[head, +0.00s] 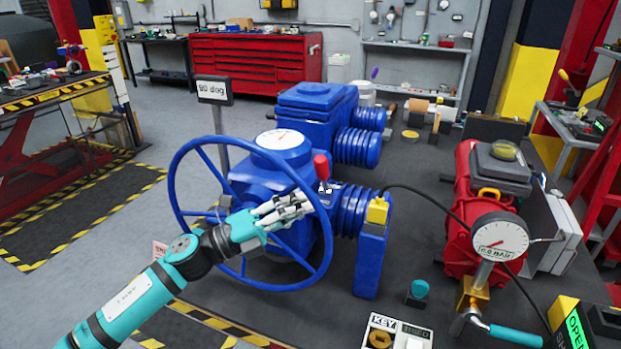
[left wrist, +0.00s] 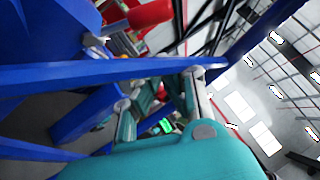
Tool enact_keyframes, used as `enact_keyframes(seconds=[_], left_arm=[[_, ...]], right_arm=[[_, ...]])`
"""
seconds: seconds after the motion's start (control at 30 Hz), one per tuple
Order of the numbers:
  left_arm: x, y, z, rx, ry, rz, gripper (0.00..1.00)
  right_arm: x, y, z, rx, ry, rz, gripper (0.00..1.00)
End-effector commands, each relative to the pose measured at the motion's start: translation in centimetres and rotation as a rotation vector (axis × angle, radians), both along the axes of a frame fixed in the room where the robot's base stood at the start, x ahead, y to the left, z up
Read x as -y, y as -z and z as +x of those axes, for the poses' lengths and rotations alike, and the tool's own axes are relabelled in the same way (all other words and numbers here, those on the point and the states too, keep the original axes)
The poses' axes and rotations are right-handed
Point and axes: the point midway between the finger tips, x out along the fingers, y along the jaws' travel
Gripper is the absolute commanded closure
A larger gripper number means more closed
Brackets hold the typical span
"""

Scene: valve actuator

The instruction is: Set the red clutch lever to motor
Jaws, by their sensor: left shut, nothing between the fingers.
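The red clutch lever (head: 321,167) stands upright on top of the blue valve actuator (head: 270,178), just left of its ribbed motor end. A small plate lies at its foot, but I cannot read its marks. My left gripper (head: 303,207) is shut and empty, at the right part of the blue handwheel (head: 180,163), below and slightly left of the lever. It appears apart from the lever. In the left wrist view the lever's red knob (left wrist: 150,15) shows at the top, and a blue wheel bar crosses in front of the fingers. My right gripper is out of view.
A "90 deg" sign (head: 213,90) stands behind the wheel. A yellow-topped blue post (head: 371,255) with a black cable is right of the actuator. A red pump with a gauge (head: 499,237) stands further right. A key box (head: 396,335) is at the bottom.

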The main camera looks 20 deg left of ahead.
Motion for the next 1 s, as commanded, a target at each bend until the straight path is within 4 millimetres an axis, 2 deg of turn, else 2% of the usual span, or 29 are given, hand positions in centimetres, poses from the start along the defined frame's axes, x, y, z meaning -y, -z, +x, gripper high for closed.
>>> enact_keyframes(seconds=[0.03, 0.2, 0.3, 0.77, 0.87, 1.0], left_arm=[[0.8, -0.9, 0.7, 0.004, 0.001, 0.0, 1.0], [0.7, -1.5, 3.1, 0.001, -0.001, 0.0, 1.0], [0.8, -1.7, 3.8, 0.001, 0.0, 0.001, 1.0], [0.8, -1.7, 4.3, -0.001, 0.0, 0.002, 1.0], [0.8, -1.9, 4.5, -0.01, 0.0, 0.002, 1.0], [0.7, -2.7, 5.6, -0.044, -0.001, 0.005, 1.0]], right_arm=[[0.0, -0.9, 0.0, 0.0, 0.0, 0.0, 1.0], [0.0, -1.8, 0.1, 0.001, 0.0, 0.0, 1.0], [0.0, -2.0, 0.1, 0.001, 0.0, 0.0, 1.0], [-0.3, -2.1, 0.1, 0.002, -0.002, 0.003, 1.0], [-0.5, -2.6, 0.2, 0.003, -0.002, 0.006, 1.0], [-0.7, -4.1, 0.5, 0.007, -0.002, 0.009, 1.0]])
